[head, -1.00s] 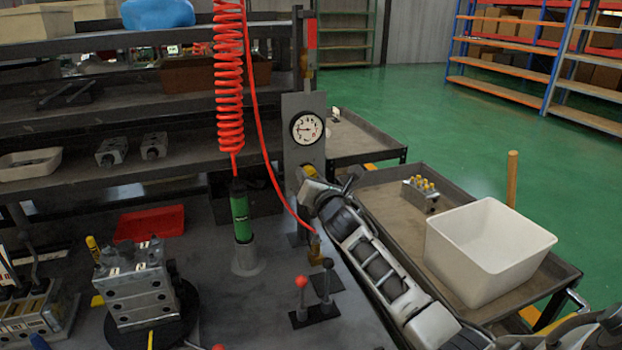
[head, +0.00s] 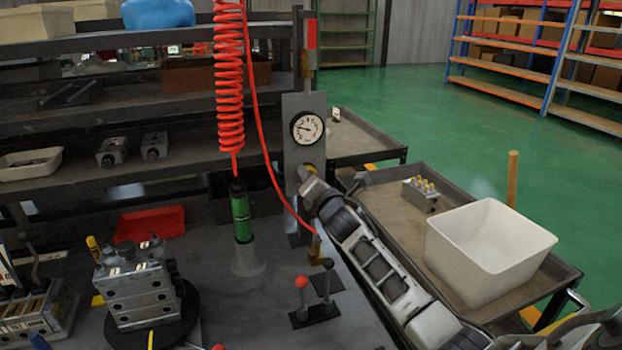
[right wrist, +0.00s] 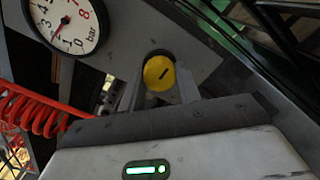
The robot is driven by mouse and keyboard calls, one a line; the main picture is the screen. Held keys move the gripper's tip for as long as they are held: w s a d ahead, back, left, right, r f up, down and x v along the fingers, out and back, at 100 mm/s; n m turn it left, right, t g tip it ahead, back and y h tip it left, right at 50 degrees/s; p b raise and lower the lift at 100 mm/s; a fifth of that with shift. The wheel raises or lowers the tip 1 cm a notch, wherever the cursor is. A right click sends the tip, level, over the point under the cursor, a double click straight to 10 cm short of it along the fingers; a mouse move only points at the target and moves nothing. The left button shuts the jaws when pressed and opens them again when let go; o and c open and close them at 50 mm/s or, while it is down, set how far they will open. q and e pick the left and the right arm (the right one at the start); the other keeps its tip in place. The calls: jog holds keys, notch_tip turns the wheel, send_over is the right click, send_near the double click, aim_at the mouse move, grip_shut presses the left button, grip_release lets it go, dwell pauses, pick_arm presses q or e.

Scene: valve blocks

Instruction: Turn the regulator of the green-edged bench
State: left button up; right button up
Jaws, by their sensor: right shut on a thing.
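The regulator's yellow round knob (right wrist: 159,73), with a short dark mark on its face, sits between the fingers of my right gripper (right wrist: 160,92) in the right wrist view. That gripper is shut on it. In the head view my right gripper (head: 308,176) reaches the grey panel just under the gauge and mostly hides the knob. The round white gauge (head: 307,127) is on this panel; in the right wrist view the gauge (right wrist: 68,18) is partly cut off, its needle near 2 bar. No green edge is clearly visible on the bench (head: 225,318). My left gripper is not in view.
A red coiled hose (head: 229,90) hangs to a green tool (head: 240,212) left of the panel. A small red-knobbed lever (head: 302,284) and a valve block (head: 133,290) stand on the bench. A cart with a white bin (head: 488,250) is at the right.

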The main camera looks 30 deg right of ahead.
jog(key=o, duration=1)
pick_arm(q)
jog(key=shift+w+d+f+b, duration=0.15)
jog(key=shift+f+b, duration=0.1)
jog(key=shift+b, duration=0.6)
pick_arm(e)
jog(key=shift+v, duration=8)
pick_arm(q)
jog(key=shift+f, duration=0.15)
pick_arm(e)
jog(key=shift+d+f, duration=0.1)
